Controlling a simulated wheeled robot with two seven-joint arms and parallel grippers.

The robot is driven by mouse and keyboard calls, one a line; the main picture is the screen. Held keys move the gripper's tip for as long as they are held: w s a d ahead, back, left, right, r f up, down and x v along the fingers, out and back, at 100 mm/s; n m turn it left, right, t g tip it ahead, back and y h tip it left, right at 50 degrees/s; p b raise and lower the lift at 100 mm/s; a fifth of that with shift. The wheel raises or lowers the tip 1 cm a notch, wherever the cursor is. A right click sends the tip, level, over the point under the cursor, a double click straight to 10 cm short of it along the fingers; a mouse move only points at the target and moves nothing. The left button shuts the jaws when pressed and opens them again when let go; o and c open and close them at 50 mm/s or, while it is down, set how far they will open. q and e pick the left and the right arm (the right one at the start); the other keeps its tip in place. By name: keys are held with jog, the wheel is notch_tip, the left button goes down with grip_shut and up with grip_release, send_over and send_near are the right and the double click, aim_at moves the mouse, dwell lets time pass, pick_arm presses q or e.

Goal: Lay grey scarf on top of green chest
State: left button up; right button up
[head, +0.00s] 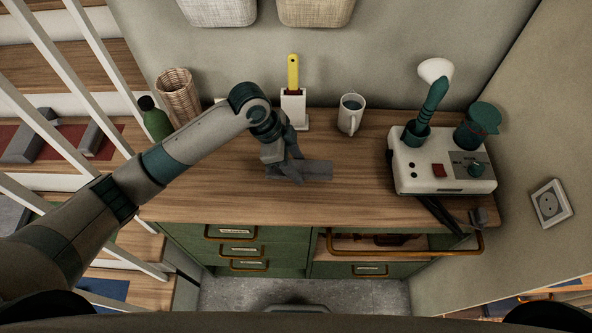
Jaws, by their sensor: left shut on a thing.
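The green chest (180,232) stands ahead of me with a wooden top (235,195) and several drawers. The grey scarf (316,171) is a small dark grey cloth at the middle of that top, and it appears to lie flat on the wood. My left gripper (283,168) reaches in from the left and is shut on the scarf's left end, low over the top. The gripper hides part of that end. My right gripper is not in view.
A white mug (351,114), a yellow-handled brush in a white holder (293,108), a wicker basket (178,97) and a green bottle (154,120) stand behind. A white appliance (442,165) stands at right. The upper right drawer (350,245) is pulled out.

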pick_arm(q)
notch_tip(320, 180, down, 3)
jog(key=shift+r+p, duration=0.15)
jog(key=shift+p, duration=0.75)
jog(key=shift+f, duration=0.6)
jog(key=shift+f, duration=0.15)
jog(key=o, duration=1.1)
